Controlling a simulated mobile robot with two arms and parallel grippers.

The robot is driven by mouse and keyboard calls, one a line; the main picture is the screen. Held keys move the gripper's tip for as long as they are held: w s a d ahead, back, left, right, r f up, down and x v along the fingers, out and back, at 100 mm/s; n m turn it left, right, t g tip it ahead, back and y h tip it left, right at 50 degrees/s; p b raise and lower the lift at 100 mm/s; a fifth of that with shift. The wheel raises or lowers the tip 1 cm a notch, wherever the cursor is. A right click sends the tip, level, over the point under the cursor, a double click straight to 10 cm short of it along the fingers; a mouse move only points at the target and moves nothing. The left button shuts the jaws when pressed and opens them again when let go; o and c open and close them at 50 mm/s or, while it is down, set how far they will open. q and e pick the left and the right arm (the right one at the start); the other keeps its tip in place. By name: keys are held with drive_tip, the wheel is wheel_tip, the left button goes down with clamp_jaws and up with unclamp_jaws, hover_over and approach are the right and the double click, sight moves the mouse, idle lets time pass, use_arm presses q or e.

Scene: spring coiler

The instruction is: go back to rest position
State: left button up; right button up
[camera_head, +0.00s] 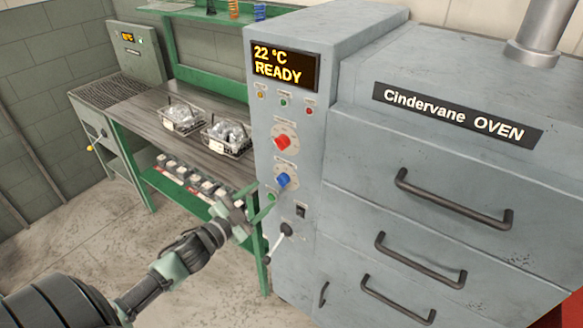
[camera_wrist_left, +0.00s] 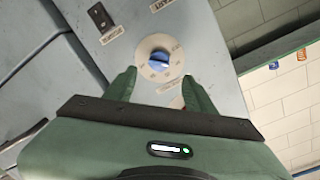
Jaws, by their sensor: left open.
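My left gripper (camera_head: 262,206) comes in from the lower left in the head view, in front of the oven's control panel. Its two green fingers are apart with nothing between them. The blue knob (camera_head: 284,181) is just beyond the fingertips; in the left wrist view the blue knob (camera_wrist_left: 159,60) shows above and between the two fingers, apart from them. The red knob (camera_head: 282,142) sits higher on the panel. The grey oven (camera_head: 430,165) carries a display (camera_head: 285,66) reading 22 °C READY. My right gripper is not in view.
Below the blue knob are a black switch (camera_head: 301,211) and a lever (camera_head: 283,233). The oven has several dark drawer handles (camera_head: 450,203). A green workbench (camera_head: 150,130) behind holds two wire baskets (camera_head: 182,119) of parts. Bare floor (camera_head: 70,240) lies at the left.

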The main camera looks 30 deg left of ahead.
use_arm(q)
drive_tip(key=s+f+n+g+y+b, duration=0.1)
drive_tip(key=s+f+n+g, duration=0.3)
drive_tip(key=f, duration=0.8)
drive_tip(key=s+d+f+g+y+b, duration=0.1)
drive_tip(key=s+f, duration=0.6)
drive_tip(key=f, duration=0.6)
drive_tip(key=s+f+n+g+y+b, duration=0.1)
drive_tip(key=s+f+n+g, duration=0.3)
drive_tip(key=f, duration=0.8)
drive_tip(key=s+d+f+g, duration=0.2)
drive_tip(key=s+d+f, duration=0.2)
drive_tip(key=s, duration=0.6)
drive_tip(key=s+d+f+g+b, duration=0.1)
drive_tip(key=s+d+f+g, duration=0.1)
drive_tip(key=s+d+f, duration=0.3)
drive_tip(key=s+d+f+m+g, duration=0.1)
drive_tip(key=s+d+f+g, duration=0.2)
drive_tip(key=s+f, duration=0.6)
drive_tip(key=s+d, duration=0.2)
drive_tip(key=s, duration=0.4)
drive_tip(key=shift+f+h, duration=0.3)
drive_tip(key=shift+h, duration=0.1)
drive_tip(key=shift+d, duration=0.15)
